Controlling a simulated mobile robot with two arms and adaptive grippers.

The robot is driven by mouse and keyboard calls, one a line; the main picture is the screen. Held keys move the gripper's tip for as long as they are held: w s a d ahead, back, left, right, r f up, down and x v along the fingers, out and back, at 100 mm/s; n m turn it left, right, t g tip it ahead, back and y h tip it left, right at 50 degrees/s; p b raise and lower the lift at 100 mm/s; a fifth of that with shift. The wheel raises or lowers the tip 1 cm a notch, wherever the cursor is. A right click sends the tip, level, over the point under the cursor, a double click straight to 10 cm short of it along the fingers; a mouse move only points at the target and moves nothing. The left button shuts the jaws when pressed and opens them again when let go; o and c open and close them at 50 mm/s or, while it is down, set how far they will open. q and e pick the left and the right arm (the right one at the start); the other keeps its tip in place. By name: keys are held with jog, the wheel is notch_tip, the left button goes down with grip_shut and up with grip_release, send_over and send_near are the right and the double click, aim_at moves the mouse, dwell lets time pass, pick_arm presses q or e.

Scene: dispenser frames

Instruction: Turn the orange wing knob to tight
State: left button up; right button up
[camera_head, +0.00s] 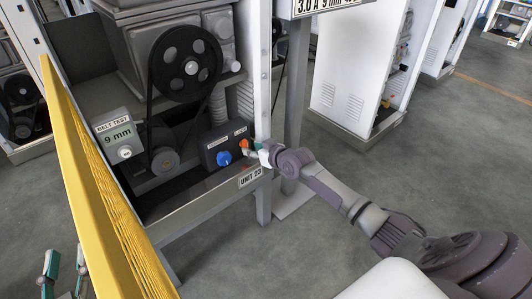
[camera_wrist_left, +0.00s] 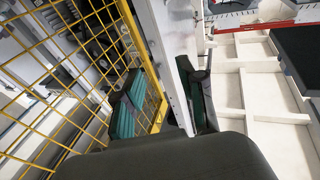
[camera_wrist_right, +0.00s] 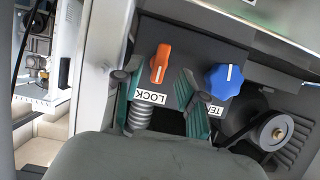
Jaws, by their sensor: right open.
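The orange wing knob (camera_head: 244,144) is on the dark control box at the right of the open machine. The right wrist view shows the orange wing knob (camera_wrist_right: 160,63) above a LOCK label (camera_wrist_right: 151,97), with a white line running roughly up and down. My right gripper (camera_head: 257,151) is close in front of it. In its wrist view my right gripper (camera_wrist_right: 161,84) is open, its teal fingers on either side of the line to the knob; contact cannot be told. My left gripper (camera_head: 66,257) is open and empty at the lower left.
A blue knob (camera_head: 223,158) sits beside the orange one; it also shows in the right wrist view (camera_wrist_right: 225,80), near a fingertip. A yellow mesh guard (camera_head: 95,165) stands between my left gripper and the machine.

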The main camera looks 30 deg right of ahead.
jog(key=v, duration=0.8)
jog(key=shift+s, duration=0.2)
jog(key=shift+r, duration=0.1)
